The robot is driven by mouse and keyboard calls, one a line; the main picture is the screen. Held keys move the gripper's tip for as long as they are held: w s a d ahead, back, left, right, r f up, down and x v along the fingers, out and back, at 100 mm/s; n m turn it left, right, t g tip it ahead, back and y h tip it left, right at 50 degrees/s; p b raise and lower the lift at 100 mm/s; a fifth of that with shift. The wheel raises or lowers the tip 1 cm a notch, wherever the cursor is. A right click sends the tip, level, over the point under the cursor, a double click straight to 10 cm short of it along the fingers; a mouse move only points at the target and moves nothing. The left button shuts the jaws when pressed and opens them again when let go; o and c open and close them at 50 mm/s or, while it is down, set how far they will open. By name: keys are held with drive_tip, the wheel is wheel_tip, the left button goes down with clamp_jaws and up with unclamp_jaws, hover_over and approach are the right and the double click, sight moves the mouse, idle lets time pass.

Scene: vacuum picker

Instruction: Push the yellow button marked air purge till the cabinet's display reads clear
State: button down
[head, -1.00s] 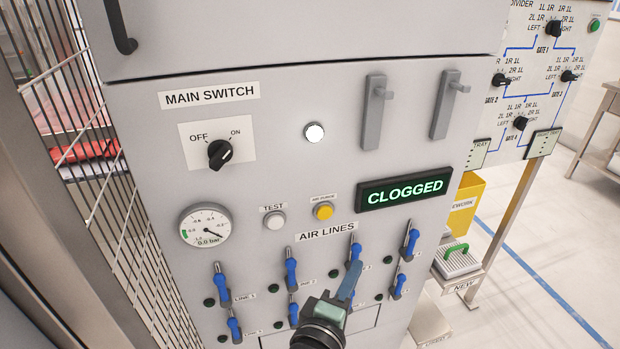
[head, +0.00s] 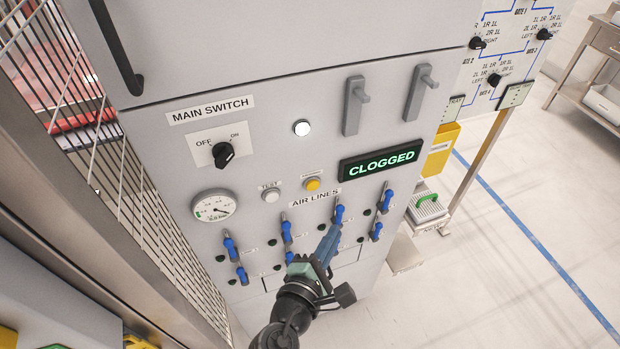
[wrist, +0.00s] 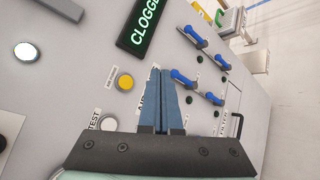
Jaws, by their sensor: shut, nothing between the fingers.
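The display reads CLOGGED in green letters. In the wrist view the yellow button (wrist: 125,82) lies left of the fingers. My gripper (head: 329,240) is shut and empty. In the head view it is below and a little right of the yellow button, over the lower part of the panel among the blue air line levers. I see no contact with the button.
Several blue levers (head: 231,247) stick out below the AIR LINES label. The main switch knob (head: 223,154) points toward ON, and a white lamp (head: 301,128) is lit. The gauge (head: 214,206) is at left. A wire fence (head: 130,190) stands left of the cabinet; open floor lies right.

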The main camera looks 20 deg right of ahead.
drive_tip(key=b, duration=0.3)
approach(319, 187)
drive_tip(key=shift+s+d+x, duration=0.15)
drive_tip(key=shift+x, duration=0.7)
drive_tip(key=shift+s+d+x, duration=0.1)
drive_tip(key=shift+x, duration=0.75)
drive_tip(key=shift+s+d+x, duration=0.15)
drive_tip(key=shift+x, duration=0.7)
drive_tip(key=shift+w+f, duration=0.15)
drive_tip(key=shift+w, duration=0.3)
drive_tip(key=shift+w+b, duration=0.35)
idle(0.4)
drive_tip(key=shift+s, duration=0.1)
drive_tip(key=shift+s+p, duration=0.45)
drive_tip(key=shift+s, duration=0.3)
